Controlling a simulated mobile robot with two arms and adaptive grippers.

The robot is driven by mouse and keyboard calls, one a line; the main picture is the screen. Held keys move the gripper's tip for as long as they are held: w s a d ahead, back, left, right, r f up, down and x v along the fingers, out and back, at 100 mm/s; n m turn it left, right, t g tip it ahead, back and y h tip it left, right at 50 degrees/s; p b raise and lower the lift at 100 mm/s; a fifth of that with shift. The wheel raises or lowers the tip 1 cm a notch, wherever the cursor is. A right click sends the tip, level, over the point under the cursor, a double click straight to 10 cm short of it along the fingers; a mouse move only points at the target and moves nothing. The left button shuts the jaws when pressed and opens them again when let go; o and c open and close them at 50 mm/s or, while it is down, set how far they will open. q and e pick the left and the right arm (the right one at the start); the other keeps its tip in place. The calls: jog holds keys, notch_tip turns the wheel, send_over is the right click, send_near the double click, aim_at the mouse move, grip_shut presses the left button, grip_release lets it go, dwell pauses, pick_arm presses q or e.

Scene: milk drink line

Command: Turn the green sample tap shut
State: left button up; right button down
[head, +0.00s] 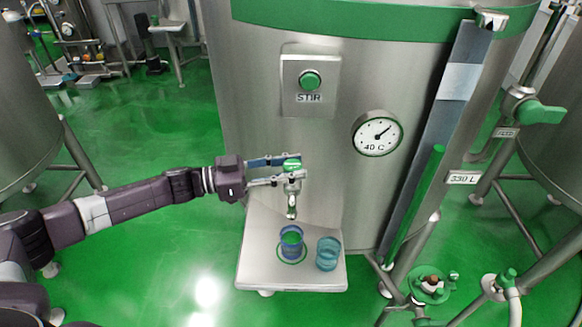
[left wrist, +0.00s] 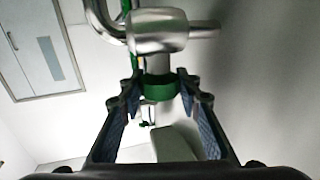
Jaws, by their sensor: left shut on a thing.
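The green sample tap (head: 291,163) sticks out from the front of the steel tank, with its steel spout (head: 291,205) pointing down. My left gripper (head: 299,167) reaches in from the left and is shut on the tap's green handle, one finger on each side. In the left wrist view the green part of the tap (left wrist: 158,88) sits between the fingertips, below a steel fitting (left wrist: 160,30). The fingers hide part of the handle. My right gripper is not in view.
A small steel shelf (head: 258,262) below the tap carries a blue cup (head: 291,240) on a green ring, under the spout, and a teal cup (head: 328,254) to its right. Above are a STIR button (head: 310,80) and a round gauge (head: 377,134) marked 40 C.

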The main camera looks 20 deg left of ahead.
pick_arm(q)
jog(key=o, duration=1.2)
jog(key=shift+w+d, duration=0.1)
jog(key=shift+d, duration=0.05)
jog(key=v, duration=1.2)
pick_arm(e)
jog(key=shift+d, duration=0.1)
